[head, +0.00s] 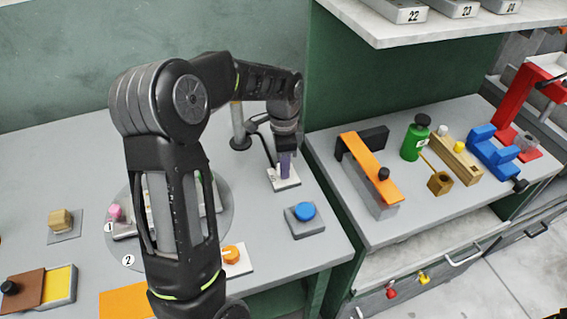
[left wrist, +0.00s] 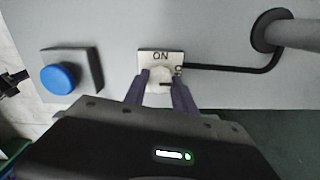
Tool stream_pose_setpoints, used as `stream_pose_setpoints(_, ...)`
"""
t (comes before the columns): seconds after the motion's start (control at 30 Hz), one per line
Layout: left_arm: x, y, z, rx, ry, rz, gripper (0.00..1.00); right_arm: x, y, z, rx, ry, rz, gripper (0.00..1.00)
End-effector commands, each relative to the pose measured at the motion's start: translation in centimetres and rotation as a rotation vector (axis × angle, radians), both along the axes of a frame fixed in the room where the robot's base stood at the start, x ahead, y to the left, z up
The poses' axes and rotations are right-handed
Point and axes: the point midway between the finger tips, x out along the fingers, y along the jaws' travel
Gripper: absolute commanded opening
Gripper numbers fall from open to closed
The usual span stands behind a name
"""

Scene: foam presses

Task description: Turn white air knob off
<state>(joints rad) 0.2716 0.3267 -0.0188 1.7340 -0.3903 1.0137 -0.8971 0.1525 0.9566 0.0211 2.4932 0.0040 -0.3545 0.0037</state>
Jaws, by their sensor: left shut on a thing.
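The white air knob (left wrist: 159,80) sits on a white plate marked "ON" (left wrist: 161,57) in the left wrist view. The two purple fingers of my left gripper (left wrist: 158,92) are shut on the knob, one on each side. A dark mark shows on the knob's face, and lettering at the plate's right side is partly hidden. In the head view my left gripper (head: 285,165) points down onto the white plate (head: 287,181), and the knob is hidden behind the fingers. My right gripper is not in view.
A blue button (head: 304,211) on a grey box stands in front of the knob plate. An orange knob (head: 233,254) on a white plate is nearer. A dark hose (left wrist: 230,68) runs from the knob plate to a post (head: 239,126). A side bench with clamps stands right.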

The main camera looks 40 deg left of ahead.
Motion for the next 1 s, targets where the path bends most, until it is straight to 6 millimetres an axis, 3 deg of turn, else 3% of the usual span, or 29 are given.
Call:
stream_pose_setpoints(0.43,0.09,0.02,0.1,0.001,-0.004,-0.015,0.0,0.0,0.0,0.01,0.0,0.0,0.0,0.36)
stream_pose_setpoints(0.47,0.09,0.02,0.1,0.001,-0.003,-0.015,0.34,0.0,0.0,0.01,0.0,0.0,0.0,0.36)
stream_pose_setpoints(0.5,0.09,0.02,0.1,0.001,-0.003,-0.015,0.37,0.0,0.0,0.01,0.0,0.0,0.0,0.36)
stream_pose_setpoints(0.7,0.05,0.01,0.05,0.001,-0.002,-0.014,0.53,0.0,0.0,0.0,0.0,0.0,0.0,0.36)
stream_pose_setpoints(1.0,0.04,0.01,0.13,0.001,-0.001,-0.013,0.54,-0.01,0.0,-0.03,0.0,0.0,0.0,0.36)
